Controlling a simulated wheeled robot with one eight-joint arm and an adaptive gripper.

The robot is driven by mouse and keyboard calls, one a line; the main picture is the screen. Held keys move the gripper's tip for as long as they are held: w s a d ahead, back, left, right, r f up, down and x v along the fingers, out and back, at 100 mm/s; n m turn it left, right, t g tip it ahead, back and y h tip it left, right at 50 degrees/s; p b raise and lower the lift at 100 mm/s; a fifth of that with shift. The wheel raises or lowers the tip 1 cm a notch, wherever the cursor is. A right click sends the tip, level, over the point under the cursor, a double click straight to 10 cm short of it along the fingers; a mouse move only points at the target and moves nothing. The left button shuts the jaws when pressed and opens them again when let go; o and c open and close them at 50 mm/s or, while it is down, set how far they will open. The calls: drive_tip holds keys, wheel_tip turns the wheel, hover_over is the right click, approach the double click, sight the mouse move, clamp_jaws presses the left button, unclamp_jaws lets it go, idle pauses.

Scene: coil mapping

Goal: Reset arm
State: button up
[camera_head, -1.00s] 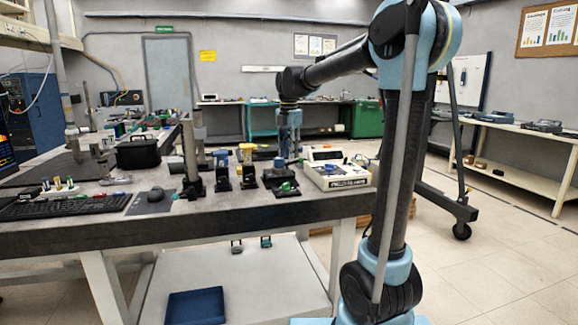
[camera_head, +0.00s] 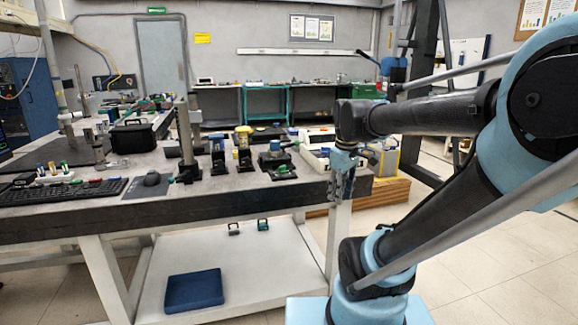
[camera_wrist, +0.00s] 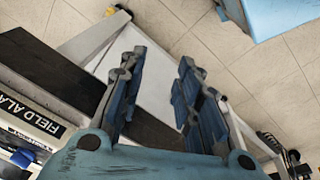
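My gripper (camera_head: 342,185) hangs pointing down in front of the right front corner of the workbench (camera_head: 240,196) in the head view. My arm folds back toward my body on the right. In the wrist view the two blue fingers of my gripper (camera_wrist: 160,90) stand apart with a clear gap. Nothing is between them; the white lower shelf and the floor show through the gap.
The box lettered "FIELD ALA..." (camera_wrist: 32,115) lies at the left in the wrist view. Several clamp-like fixtures, one of them yellow-topped (camera_head: 244,137), stand on the bench. A blue tray (camera_head: 194,291) lies on the lower shelf (camera_head: 245,255). Floor is open at right.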

drive_tip(key=s+d+f+m, duration=0.3)
drive_tip(key=s+f+m, duration=0.5)
drive_tip(key=s+f, duration=0.1)
drive_tip(key=shift+d+f+m+t, duration=0.15)
drive_tip(key=shift+f+m+t, duration=0.15)
drive_tip(key=shift+f, duration=0.5)
